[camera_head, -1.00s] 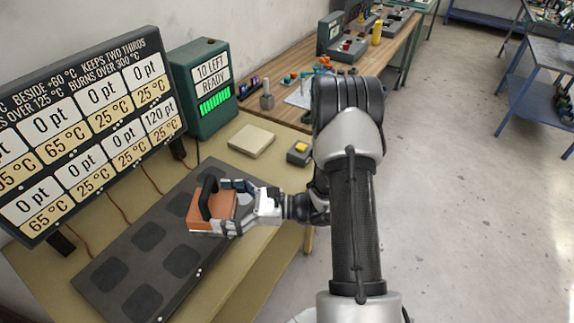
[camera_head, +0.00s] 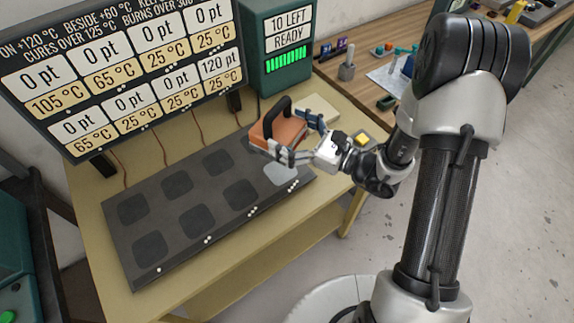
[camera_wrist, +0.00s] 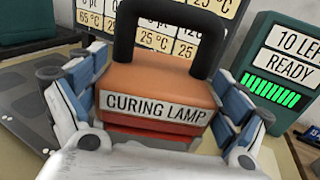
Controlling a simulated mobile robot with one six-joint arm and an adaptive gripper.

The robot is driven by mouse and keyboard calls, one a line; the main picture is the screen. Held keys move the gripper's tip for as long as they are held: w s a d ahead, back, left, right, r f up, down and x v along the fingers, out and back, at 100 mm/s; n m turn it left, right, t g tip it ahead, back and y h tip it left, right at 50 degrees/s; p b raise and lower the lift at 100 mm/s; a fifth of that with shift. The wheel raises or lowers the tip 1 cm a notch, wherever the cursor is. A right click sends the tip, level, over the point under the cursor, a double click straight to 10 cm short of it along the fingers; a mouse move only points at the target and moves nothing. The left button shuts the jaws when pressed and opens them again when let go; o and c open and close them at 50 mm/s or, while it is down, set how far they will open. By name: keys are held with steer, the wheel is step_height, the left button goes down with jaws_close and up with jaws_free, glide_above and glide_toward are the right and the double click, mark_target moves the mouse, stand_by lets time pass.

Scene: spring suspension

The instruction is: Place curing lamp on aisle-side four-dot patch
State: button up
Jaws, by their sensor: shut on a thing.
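The curing lamp (camera_head: 283,131) is an orange box with a black arched handle and a white name label, which faces me in the wrist view (camera_wrist: 155,105). My gripper (camera_head: 297,140) is shut on it, with a finger on each side. The lamp is over the right end of a dark mat (camera_head: 120,232) with two rows of patches. White dots mark the mat's front edge. A paler grey patch (camera_head: 281,174) at the aisle-side right corner shows just in front of the lamp, with several dots beside it. I cannot tell whether the lamp touches the mat.
A board of point and temperature readings (camera_head: 135,70) stands behind the mat. A green box reading "10 LEFT READY" (camera_head: 283,45) stands at the back right. The aisle floor is clear.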

step_height(320, 180, down, 13)
steer(key=b, duration=0.3)
steer(key=shift+f+b, duration=0.2)
steer(key=shift+b, duration=0.15)
steer(key=o, duration=1.4)
steer(key=shift+r, duration=0.1)
